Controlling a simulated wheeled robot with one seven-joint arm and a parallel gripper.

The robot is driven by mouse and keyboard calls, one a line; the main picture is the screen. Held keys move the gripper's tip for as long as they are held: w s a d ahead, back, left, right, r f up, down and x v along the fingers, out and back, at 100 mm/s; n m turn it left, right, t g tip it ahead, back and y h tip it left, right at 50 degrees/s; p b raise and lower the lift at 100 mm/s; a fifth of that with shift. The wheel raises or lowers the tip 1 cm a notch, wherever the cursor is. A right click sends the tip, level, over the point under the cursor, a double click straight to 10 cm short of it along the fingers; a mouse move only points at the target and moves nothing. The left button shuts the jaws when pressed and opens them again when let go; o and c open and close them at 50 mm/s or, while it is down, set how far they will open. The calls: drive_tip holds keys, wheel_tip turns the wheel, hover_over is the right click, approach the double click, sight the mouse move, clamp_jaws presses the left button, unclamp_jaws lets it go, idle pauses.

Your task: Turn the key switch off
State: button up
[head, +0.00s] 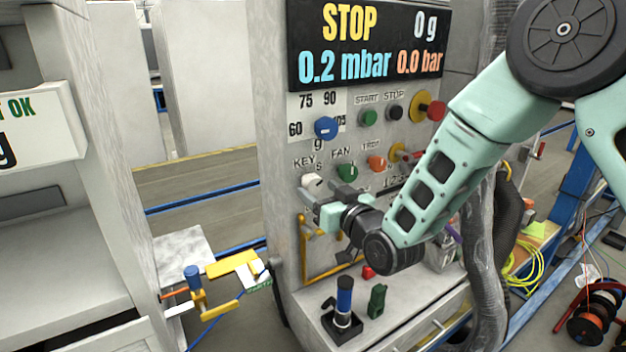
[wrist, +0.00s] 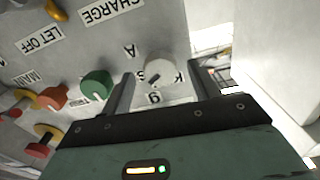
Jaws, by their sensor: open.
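The key switch is a white round knob (head: 312,182) on the grey panel, under the KEY label in the head view. In the wrist view the knob (wrist: 159,69) shows a short dark mark on its face. My gripper (head: 323,193) is close in front of the panel at the knob. In the wrist view my gripper (wrist: 162,80) is open, with one finger on each side of the knob and visible space between them. I cannot tell whether the fingertips reach around it. Its label is partly hidden in the wrist view.
A green FAN knob (head: 347,171) sits close right of the key switch; it also shows in the wrist view (wrist: 97,83). A blue dial (head: 325,128) is above, and an orange knob (head: 377,163) is farther right. The display (head: 370,45) reads STOP. A ledge (head: 400,315) lies below.

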sight(316, 187)
drive_tip(key=shift+p+x, duration=0.3)
drive_tip(key=shift+x, duration=1.5)
drive_tip(key=c, duration=1)
drive_tip(key=shift+o, duration=0.2)
